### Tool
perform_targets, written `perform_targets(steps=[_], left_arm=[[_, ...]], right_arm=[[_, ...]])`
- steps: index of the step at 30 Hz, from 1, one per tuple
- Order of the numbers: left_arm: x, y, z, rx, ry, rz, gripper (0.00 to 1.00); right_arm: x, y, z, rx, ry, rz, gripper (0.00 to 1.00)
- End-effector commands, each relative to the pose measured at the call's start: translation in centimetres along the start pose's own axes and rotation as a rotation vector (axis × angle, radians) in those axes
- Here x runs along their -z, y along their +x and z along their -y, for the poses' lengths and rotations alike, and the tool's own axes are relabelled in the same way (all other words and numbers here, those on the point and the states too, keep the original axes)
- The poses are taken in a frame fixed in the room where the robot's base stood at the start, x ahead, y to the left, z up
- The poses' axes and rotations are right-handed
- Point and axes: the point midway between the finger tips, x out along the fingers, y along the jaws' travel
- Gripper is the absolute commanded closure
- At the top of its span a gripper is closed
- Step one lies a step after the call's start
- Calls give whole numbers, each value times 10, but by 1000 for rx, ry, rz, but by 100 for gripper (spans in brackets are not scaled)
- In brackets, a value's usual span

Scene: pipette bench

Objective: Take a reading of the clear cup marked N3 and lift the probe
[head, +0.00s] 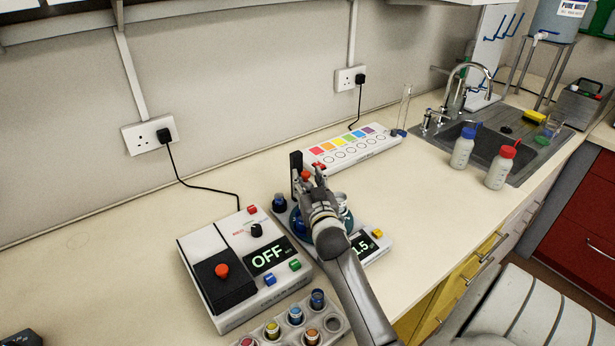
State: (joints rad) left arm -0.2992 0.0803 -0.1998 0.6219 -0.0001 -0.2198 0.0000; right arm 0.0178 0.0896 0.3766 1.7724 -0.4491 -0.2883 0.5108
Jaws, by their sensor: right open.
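My right gripper (312,178) is open above a small bench device with a lit display (364,246), partly readable as "1.5". A black upright post (296,172) stands just left of the gripper, with a red part near the fingers. The gripper and forearm hide most of this device. Part of a clear vessel with a pale rim (342,198) shows right of the wrist; I cannot read any mark on it. I cannot make out a cup marked N3 or clearly identify the probe. My left gripper is not in view.
A white box (205,262) shows "OFF", with a red knob. A colour-chart strip (352,148) lies behind. Two bottles (462,150) (502,167) stand near the sink (490,140).

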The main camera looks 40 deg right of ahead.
Motion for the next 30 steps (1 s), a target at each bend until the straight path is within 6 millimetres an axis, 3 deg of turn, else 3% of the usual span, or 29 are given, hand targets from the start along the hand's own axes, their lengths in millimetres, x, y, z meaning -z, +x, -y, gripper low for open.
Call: perform_targets(steps=[12, 22, 30], left_arm=[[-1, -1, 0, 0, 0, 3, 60], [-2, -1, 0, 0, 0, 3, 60], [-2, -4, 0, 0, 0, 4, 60]], right_arm=[[0, 8, 0, 0, -1, 0, 57], [0, 8, 1, 2, 1, 0, 98], [3, 8, 2, 3, 2, 0, 100]])
